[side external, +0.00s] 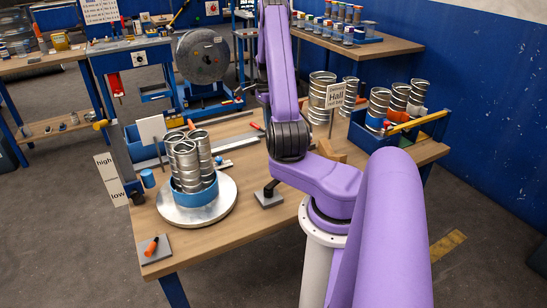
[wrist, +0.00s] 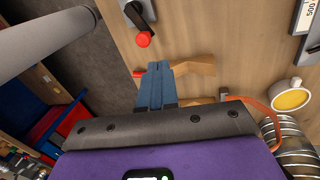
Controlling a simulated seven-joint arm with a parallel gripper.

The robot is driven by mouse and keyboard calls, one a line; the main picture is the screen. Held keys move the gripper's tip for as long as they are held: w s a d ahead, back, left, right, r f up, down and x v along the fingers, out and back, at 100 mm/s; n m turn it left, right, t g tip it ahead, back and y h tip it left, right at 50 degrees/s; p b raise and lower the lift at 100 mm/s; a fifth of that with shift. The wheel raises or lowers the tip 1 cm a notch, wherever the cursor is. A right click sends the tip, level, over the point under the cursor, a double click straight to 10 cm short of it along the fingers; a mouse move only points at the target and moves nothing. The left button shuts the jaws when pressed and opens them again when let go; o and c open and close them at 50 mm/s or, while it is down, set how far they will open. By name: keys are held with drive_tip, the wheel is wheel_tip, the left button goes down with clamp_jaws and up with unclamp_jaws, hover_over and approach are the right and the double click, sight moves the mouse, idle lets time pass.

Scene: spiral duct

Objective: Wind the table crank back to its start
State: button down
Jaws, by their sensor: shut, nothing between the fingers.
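The crank shows in the wrist view as a dark arm with a red knob (wrist: 143,39) on a grey mount (wrist: 138,12), near the table edge. My gripper is hidden behind my purple arm in the side view.
Wooden pieces (wrist: 200,72) lie beside my fingers. A yellow-topped cup (wrist: 289,97) and a spiral duct (wrist: 290,135) stand to the right. A turntable (side external: 215,208) with ducts, a dark lever on a plate (side external: 268,195) and a blue crate (side external: 435,128) occupy the table (side external: 235,255).

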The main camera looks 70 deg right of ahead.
drive_tip(key=w+d+f+n+g+y, duration=0.1)
drive_tip(key=w+f+n, duration=0.1)
drive_tip(key=n, duration=0.8)
drive_tip(key=w+d+f+n+g, duration=0.1)
drive_tip(key=w+f+n, duration=0.1)
drive_tip(key=n, duration=0.8)
drive_tip(key=s+a+f, duration=0.4)
drive_tip(key=s+f, duration=0.2)
drive_tip(key=f, duration=0.3)
drive_tip(key=shift+a+n, duration=0.15)
drive_tip(key=shift+n, duration=0.25)
drive_tip(key=shift+s+m+t+y, duration=0.3)
drive_tip(key=shift+s+m+y, duration=0.1)
drive_tip(key=shift+s+m, duration=0.7)
